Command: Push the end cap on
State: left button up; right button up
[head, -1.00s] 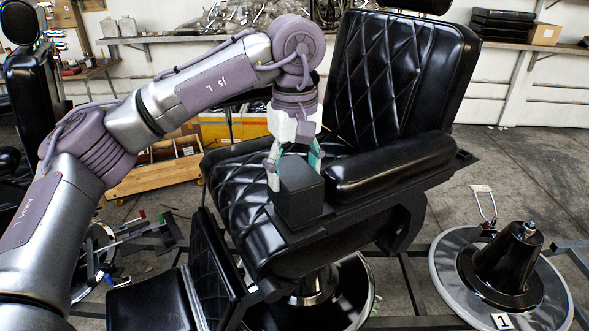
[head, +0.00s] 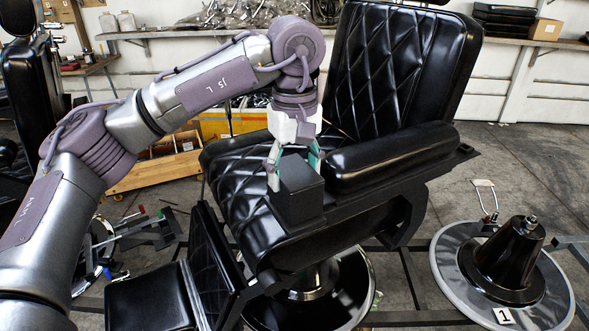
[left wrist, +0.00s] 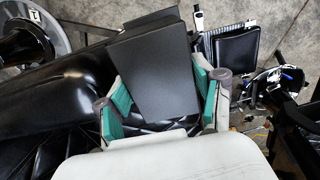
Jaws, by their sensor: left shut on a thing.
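The end cap is a dark grey box-shaped block (head: 300,192) at the front end of the barber chair's near armrest (head: 392,158). In the left wrist view the block (left wrist: 155,72) sits between the green finger pads. My left gripper (head: 292,168) points down from above and is shut on the block's rear part; it also shows in the left wrist view (left wrist: 160,100). In the head view the block looks close against the armrest's front end; I cannot tell whether a gap is left. My right gripper is in neither view.
The black quilted seat (head: 240,190) and backrest (head: 400,75) lie beside and behind the armrest. The footrest (head: 150,300) sticks out at the front. A round chair base marked 1 (head: 500,265) stands on the right. Wooden shelves line the back wall.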

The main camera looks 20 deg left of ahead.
aim_at(295, 171)
pick_arm(q)
jog(key=shift+f, duration=0.25)
jog(key=o, duration=1.3)
jog(key=shift+r, duration=0.1)
jog(key=shift+o, duration=0.2)
notch_tip(295, 171, up, 12)
